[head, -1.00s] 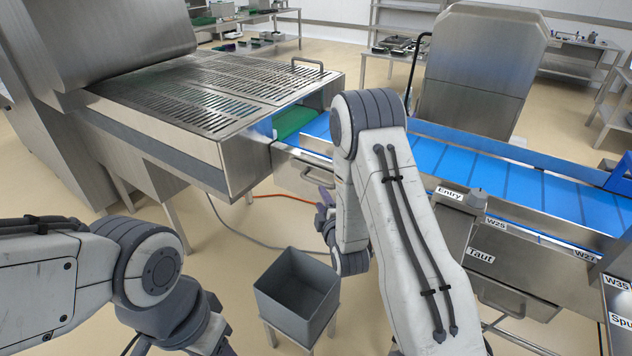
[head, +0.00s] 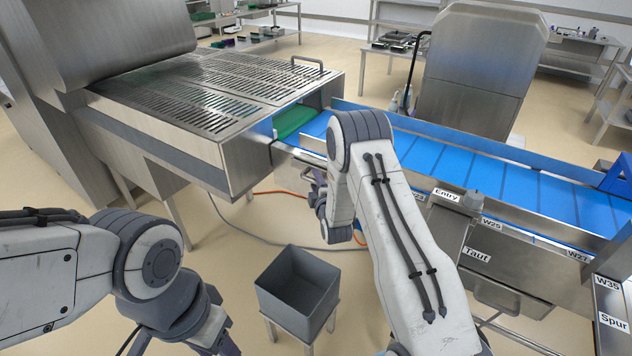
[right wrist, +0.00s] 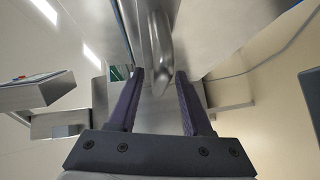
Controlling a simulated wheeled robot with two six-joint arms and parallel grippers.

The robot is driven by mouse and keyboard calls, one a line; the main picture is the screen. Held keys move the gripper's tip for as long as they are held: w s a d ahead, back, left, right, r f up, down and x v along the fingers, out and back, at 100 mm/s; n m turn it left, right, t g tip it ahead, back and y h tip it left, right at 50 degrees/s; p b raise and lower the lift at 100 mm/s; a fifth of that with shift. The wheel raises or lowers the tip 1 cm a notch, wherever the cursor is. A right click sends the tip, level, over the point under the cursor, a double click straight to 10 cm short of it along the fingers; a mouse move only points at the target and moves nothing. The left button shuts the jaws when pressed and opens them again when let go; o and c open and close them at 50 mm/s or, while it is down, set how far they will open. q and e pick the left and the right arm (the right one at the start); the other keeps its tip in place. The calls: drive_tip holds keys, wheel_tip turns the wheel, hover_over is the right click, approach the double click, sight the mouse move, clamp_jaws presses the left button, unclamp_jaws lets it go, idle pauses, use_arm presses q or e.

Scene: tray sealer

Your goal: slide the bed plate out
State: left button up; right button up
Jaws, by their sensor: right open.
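A curved metal bar handle (right wrist: 160,50) stands between and just beyond the fingertips of my right gripper (right wrist: 160,76) in the right wrist view. The gripper is open, with a finger on each side of the handle. In the head view my right gripper (head: 318,183) is mostly hidden behind its own arm, below the near side of the blue conveyor (head: 440,160). The bed plate cannot be clearly made out; the arm covers much of the metal front there. Only a bit of my left gripper (head: 228,346) shows at the bottom edge.
The steel sealer housing (head: 225,150) with a slotted top stands left of the conveyor. A grey bin (head: 298,285) on a stand is below, between my arms. Cables lie on the floor.

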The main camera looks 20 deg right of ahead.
drive_tip(key=shift+c, duration=0.3)
clamp_jaws()
idle(1.1)
